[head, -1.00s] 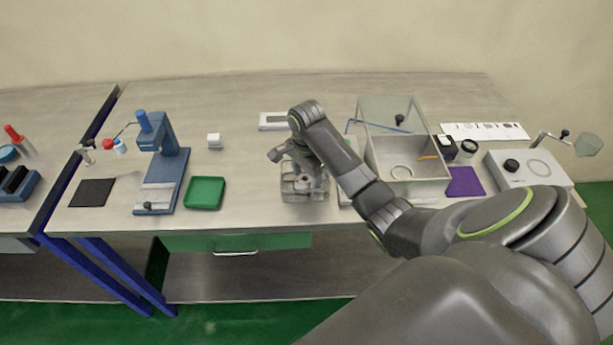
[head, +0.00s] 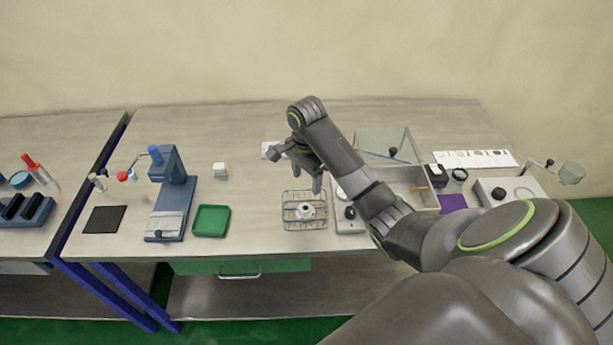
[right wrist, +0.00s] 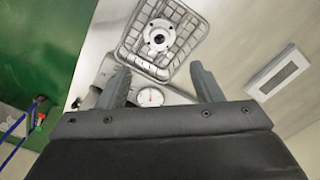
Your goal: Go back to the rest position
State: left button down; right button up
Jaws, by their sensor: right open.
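My right gripper (head: 314,182) hangs above the table, at the upper right of a wire basket. In the right wrist view its two fingers (right wrist: 160,86) are spread apart with nothing between them. The wire basket (head: 288,222) stands on the table and holds a small light round part (head: 306,211). In the right wrist view the basket (right wrist: 134,37) and the round part (right wrist: 158,38) lie beyond the fingertips, apart from them. My left gripper is not in view.
A blue press (head: 170,196) and a green tray (head: 211,220) stand to the left. An open clear-lidded box (head: 420,198) is behind my right forearm. A device with a dial (right wrist: 150,97) shows between the fingers. The table's front middle is clear.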

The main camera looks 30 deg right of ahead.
dwell(0.6)
jog(key=s+a+f+n+t, duration=0.1)
jog(key=s+f+n, duration=0.35)
jog(key=s, duration=0.35)
jog(key=s+a+f+n+t, duration=0.1)
jog(key=s+a+f+n, duration=0.1)
jog(key=s+f+n, duration=0.45)
jog(key=s+r+n+t+h, duration=0.1)
jog(key=s+r+n, duration=0.2)
jog(key=s, duration=0.5)
jog(key=s+r+n+t+h, duration=0.15)
jog(key=s+r, duration=0.25)
jog(key=s, duration=0.4)
notch_tip(320, 180, down, 31)
jog(key=d+g+y+b, duration=0.1)
jog(key=d+g+b, duration=0.1)
jog(key=b, duration=0.4)
jog(key=s+a+f+b, duration=0.1)
jog(key=s+f+b, duration=0.2)
jog(key=s+f, duration=0.4)
jog(key=s+f+g+b, duration=0.1)
jog(key=s+f, duration=0.6)
jog(key=f, duration=0.8)
jog(key=shift+s+a+n+b, duration=0.35)
jog(key=shift+a+b, duration=0.05)
jog(key=shift+b, duration=0.5)
